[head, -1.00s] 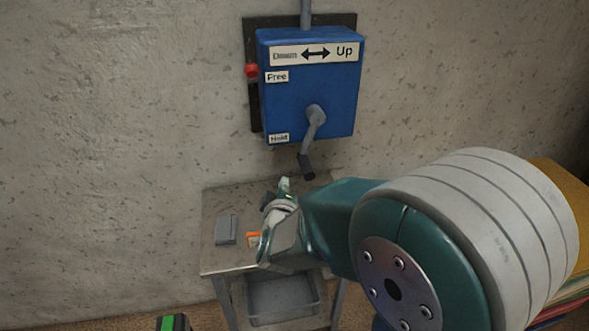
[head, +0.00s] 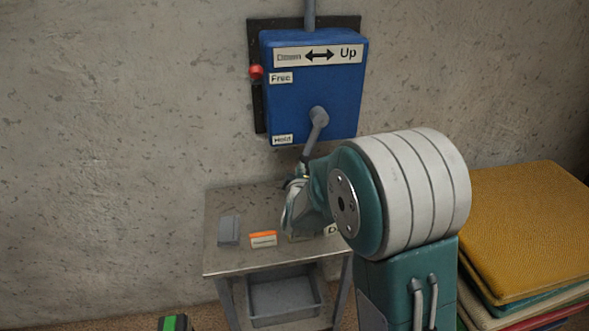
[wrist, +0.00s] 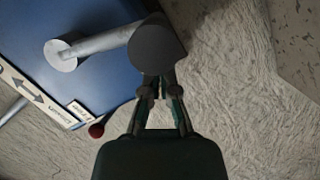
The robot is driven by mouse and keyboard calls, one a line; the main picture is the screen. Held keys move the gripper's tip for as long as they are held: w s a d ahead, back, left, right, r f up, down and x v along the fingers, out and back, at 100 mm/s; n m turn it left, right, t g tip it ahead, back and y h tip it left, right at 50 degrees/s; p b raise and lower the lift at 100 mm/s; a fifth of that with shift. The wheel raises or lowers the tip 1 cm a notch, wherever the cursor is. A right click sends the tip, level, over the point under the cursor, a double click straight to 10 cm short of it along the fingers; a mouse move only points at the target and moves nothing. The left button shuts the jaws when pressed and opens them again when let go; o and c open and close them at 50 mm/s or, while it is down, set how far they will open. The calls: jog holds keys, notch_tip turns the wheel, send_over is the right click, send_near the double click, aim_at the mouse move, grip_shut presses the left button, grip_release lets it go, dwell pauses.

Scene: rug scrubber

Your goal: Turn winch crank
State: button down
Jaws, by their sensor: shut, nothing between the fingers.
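The blue winch box (head: 285,98) is on the wall in the head view, with an "Up" arrow label. Its grey crank (head: 317,128) hangs down and slightly left from the hub. In the wrist view the crank arm (wrist: 105,43) runs from its hub to a dark round handle (wrist: 154,48). My gripper (head: 302,166) is at the crank's lower end, and my arm hides part of it. In the wrist view the fingers of my gripper (wrist: 160,84) are together beside the handle, whose end covers their tips. I cannot tell whether they touch it.
A red knob (head: 256,72) sits at the box's left side, by the "Free" label. A small metal table (head: 222,260) below holds a grey block (head: 229,230) and an orange-and-white item (head: 263,239). Folded rugs (head: 530,225) are stacked at right.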

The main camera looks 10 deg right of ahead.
jog(key=shift+a, duration=0.1)
jog(key=shift+d+f+n+h, duration=0.2)
jog(key=shift+d+f+n, duration=0.15)
jog(key=shift+d+n, duration=0.25)
jog(key=shift+d+f+n+h, duration=0.2)
jog(key=shift+d+f+n, duration=0.1)
jog(key=shift+d+n, duration=0.3)
jog(key=shift+d+f+n+t, duration=0.1)
jog(key=shift+d+n+t, duration=0.2)
jog(key=shift+d, duration=0.1)
